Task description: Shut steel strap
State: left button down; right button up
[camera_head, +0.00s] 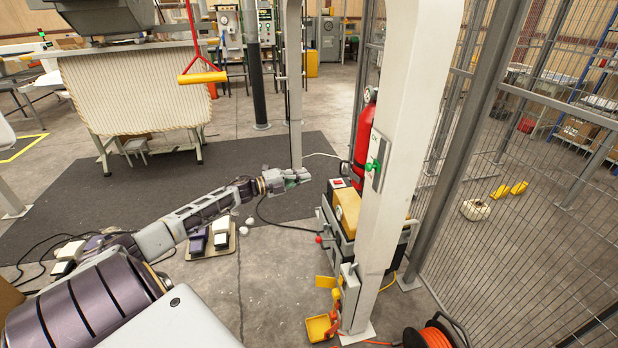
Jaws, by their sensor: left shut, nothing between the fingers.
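My left arm comes in from the lower left and reaches to the middle of the picture. My left gripper (300,177) is shut and empty, above the dark floor mat and left of the red fire extinguisher (365,135). The extinguisher stands upright, partly hidden behind a white post. I cannot clearly make out a steel strap; a small dark part shows at the extinguisher's left side, too small to tell what it is. My right gripper is not in view.
The white post (385,220) carries a green knob (373,165). A machine with a yellow block (347,212) stands behind it. A wire mesh fence (540,200) closes the right side. A yellow handle (203,77) hangs on red cords. An orange cable reel (437,336) lies at the bottom.

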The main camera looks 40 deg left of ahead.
pick_arm(q)
jog(key=shift+s+a, duration=0.45)
jog(key=shift+a, duration=0.1)
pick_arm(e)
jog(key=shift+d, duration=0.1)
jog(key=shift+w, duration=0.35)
